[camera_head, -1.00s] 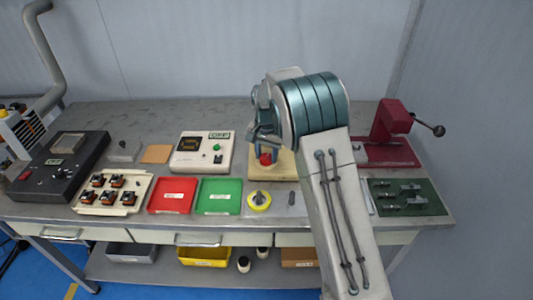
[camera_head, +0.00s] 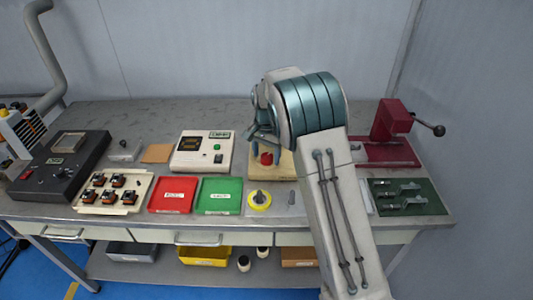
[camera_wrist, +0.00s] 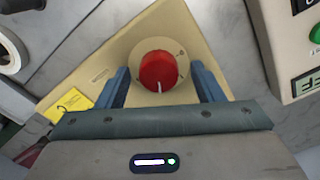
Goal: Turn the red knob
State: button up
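The red knob (camera_wrist: 158,70) has a white pointer line and sits on a round beige dial on a beige panel (camera_wrist: 110,62). In the head view the knob (camera_head: 266,159) shows small below my arm's end, on its beige box (camera_head: 284,170). My gripper (camera_wrist: 161,82) is open in the wrist view, with one blue finger on each side of the knob and a gap on both sides. In the head view my arm hides part of the box, and my gripper's fingers are hard to make out there.
A white instrument with a green button (camera_head: 203,151) stands left of the box. A dark red press (camera_head: 385,150) stands at the right.

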aim_at(266, 156)
notch_tip(266, 156, up, 14)
dwell(0.6)
jog(key=shift+f, duration=0.1)
jog(key=s+d+r+n+t, duration=0.1)
jog(key=s+d+r, duration=0.2)
jog(key=s+d, duration=0.35)
jog(key=s+d+r+n, duration=0.2)
jog(key=s+d, duration=0.2)
jog(key=s, duration=0.5)
jog(key=s+d+f+n+t, duration=0.1)
jog(key=s+d+f, duration=0.1)
jog(key=s, duration=0.7)
jog(key=s+d+f+n, duration=0.1)
jog(key=s+d+f, duration=0.2)
jog(key=s, duration=0.5)
jog(key=shift+s+d+f+n+t, duration=0.15)
jog(key=shift+s+n+t, duration=0.25)
